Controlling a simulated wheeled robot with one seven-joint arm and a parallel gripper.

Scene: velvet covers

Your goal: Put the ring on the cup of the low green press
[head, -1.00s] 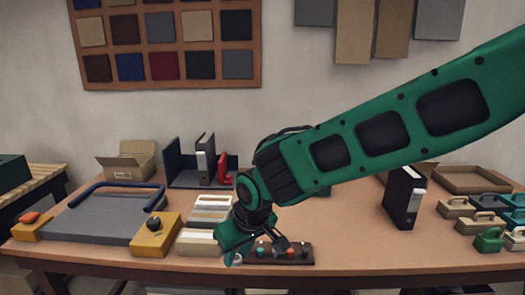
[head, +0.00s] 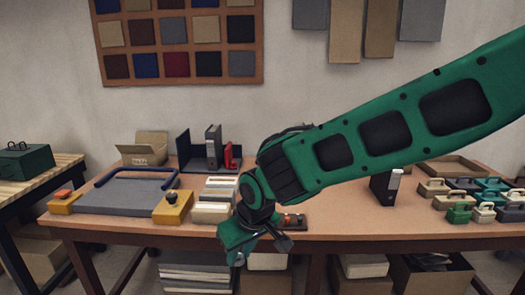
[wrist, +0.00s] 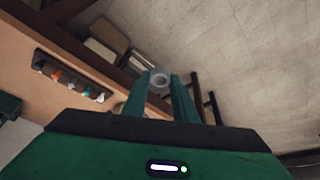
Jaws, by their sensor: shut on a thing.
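My gripper (head: 240,257) hangs in front of the workbench's front edge, over the floor. In the wrist view its two green fingers (wrist: 160,80) are shut on a small pale ring (wrist: 159,76) at their tips. A dark green box-like thing (head: 24,161) with dark handles stands on a side table at the far left. A small green block with a handle (head: 459,213) stands at the bench's right. I cannot tell which is the low green press; no cup is discernible.
A dark wooden strip with small coloured pieces (wrist: 72,75) lies at the bench's front edge. The wooden workbench (head: 345,220) also holds a grey board (head: 125,195) with yellow blocks and a black binder (head: 384,189). The left side table (head: 52,178) is partly bare. Boxes stand underneath.

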